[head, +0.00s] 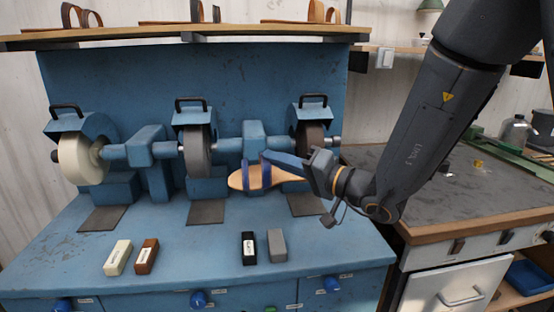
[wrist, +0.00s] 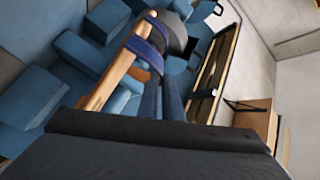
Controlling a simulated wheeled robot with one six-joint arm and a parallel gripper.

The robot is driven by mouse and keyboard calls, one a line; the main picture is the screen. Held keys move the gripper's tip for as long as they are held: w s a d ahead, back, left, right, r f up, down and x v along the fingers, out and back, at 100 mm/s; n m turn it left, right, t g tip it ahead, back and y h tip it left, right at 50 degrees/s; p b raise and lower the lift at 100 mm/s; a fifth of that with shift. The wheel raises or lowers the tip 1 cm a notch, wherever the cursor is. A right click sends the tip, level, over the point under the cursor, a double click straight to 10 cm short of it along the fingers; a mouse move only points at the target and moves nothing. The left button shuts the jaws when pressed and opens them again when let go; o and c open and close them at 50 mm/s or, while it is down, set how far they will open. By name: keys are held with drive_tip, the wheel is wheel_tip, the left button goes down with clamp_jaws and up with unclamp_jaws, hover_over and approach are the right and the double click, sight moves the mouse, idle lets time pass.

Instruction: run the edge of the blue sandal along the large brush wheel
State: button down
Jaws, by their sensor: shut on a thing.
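The blue sandal (head: 237,180) has a tan sole and blue straps. My gripper (head: 300,168) is shut on it and holds it in the air over the blue bench, between the middle and right wheels. In the wrist view the sandal (wrist: 107,82) extends ahead of my gripper (wrist: 164,100), sole edge at left, straps (wrist: 148,42) near the far end. The machine carries a cream wheel (head: 80,160), a grey middle wheel (head: 198,152) and a dark brown wheel (head: 309,140) at right, partly behind my gripper. The sandal appears apart from the grey wheel. I cannot tell for certain which is the large brush.
Blue housings and a shaft join the wheels. Cream (head: 118,257), brown (head: 147,256), black (head: 249,248) and grey (head: 277,245) bars lie on the bench front. A shelf (head: 250,36) with sandal parts hangs above. A dark worktop (head: 450,200) stands at right.

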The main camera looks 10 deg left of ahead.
drive_tip(key=shift+s+d, duration=0.1)
drive_tip(key=shift+s, duration=0.2)
drive_tip(key=shift+s+f, duration=0.1)
drive_tip(key=s+b, duration=0.1)
drive_tip(key=s+d+f+b, duration=0.1)
drive_tip(key=s, duration=0.1)
drive_tip(key=s+b, duration=0.1)
drive_tip(key=s, duration=0.1)
drive_tip(key=shift+s+d+f, duration=0.15)
drive_tip(key=shift+s+d, duration=0.05)
drive_tip(key=shift+d, duration=0.1)
drive_tip(key=shift+d, duration=0.1)
idle(0.5)
